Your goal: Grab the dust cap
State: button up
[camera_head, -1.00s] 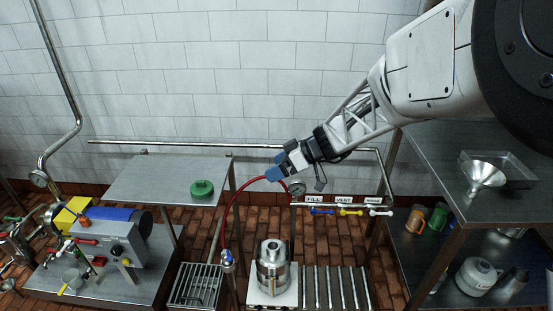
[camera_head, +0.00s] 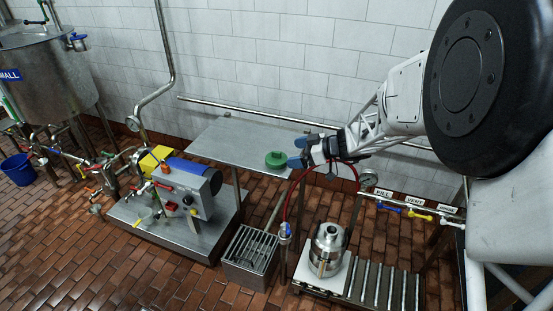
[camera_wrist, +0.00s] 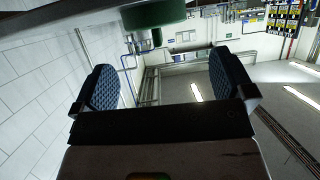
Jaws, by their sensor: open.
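The dust cap appears to be the green round piece (camera_head: 276,159) lying on the right part of the steel shelf (camera_head: 225,140). My gripper (camera_head: 297,153) is just right of it, at the shelf's right end, with its blue fingertips pointing left toward it. A small gap seems to lie between them. In the wrist view the green piece (camera_wrist: 153,14) shows at the top edge, beyond the two open blue pads of my gripper (camera_wrist: 160,85). Nothing is between the pads. The top of the green piece is cut off in that view.
A steel keg-like vessel (camera_head: 328,247) stands below on a white plate beside rollers. A red hose (camera_head: 290,195) hangs under my gripper. FILL, VENT and RINSE valves (camera_head: 417,213) are at the right. A pump unit (camera_head: 185,190) stands at the left.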

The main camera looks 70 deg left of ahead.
aim_at(277, 157)
jog(key=shift+x, duration=1.2)
jog(key=shift+s+a, duration=0.1)
jog(key=shift+x, duration=2.5)
jog(key=shift+a, duration=0.15)
jog(key=c, duration=0.9)
